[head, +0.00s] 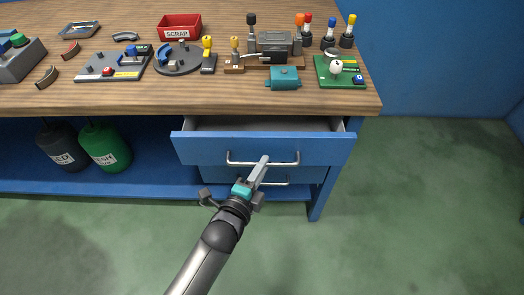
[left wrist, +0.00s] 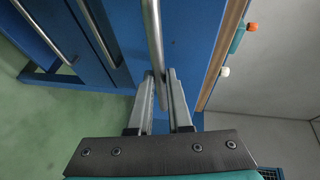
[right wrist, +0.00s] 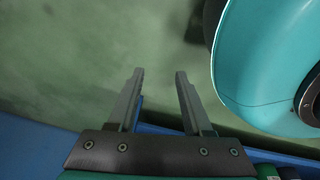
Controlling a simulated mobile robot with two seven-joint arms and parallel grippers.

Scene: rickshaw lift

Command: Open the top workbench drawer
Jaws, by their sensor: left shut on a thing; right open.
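The top workbench drawer (head: 190,148) is blue with a metal bar handle (head: 285,163), and it stands partly pulled out, its grey inside showing behind the front. My left gripper (head: 264,162) is at the middle of that handle and shut on it. In the left wrist view the handle (left wrist: 153,30) passes between the fingers of the left gripper (left wrist: 160,78). My right gripper (right wrist: 158,74) shows only in the right wrist view; it is open and empty, with green floor behind it.
A lower drawer with its own handle (head: 275,183) is below. The wooden bench top (head: 215,95) carries a red scrap bin (head: 179,27), a vise and several tools. Dark and green containers (head: 106,146) stand on the left shelf. The floor in front and right is clear.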

